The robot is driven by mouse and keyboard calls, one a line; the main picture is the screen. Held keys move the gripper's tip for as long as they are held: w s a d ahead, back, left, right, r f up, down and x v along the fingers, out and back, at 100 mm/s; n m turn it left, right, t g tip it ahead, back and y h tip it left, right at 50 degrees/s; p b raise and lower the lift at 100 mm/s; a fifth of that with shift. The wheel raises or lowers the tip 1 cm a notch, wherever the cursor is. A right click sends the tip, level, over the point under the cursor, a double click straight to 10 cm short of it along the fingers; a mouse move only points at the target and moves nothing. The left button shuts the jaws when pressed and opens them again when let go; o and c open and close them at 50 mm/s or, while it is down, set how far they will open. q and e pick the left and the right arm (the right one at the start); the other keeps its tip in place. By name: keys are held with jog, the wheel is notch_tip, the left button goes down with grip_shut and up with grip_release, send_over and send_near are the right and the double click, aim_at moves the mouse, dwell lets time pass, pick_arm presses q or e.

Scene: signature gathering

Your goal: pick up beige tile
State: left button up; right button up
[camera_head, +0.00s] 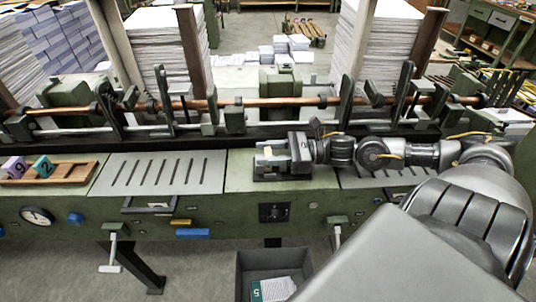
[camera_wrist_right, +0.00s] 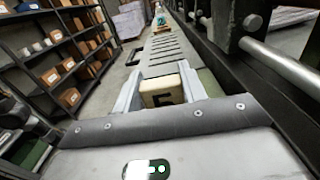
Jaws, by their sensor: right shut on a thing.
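The beige tile (camera_wrist_right: 162,92) sits between the two fingers of my right gripper (camera_wrist_right: 160,88) in the right wrist view, with a dark marking on its face. In the head view my right gripper (camera_head: 268,158) is shut on the tile over the middle of the green machine's bench, and the tile itself (camera_head: 268,150) shows only as a small pale patch. I cannot tell whether the tile touches the bench. My left gripper is not in view.
A wooden tray (camera_head: 60,177) at the left holds a purple tile (camera_head: 14,167) and a teal tile (camera_head: 43,166). Slotted plates (camera_head: 160,172) lie left of the gripper. A copper-coloured rod (camera_head: 275,102) runs behind. A grey bin (camera_head: 245,262) stands below on the floor.

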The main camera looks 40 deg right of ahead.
aim_at(268, 152)
notch_tip(268, 152, up, 17)
jog(key=p, duration=0.4)
jog(key=shift+r+p, duration=0.15)
jog(key=shift+p, duration=0.25)
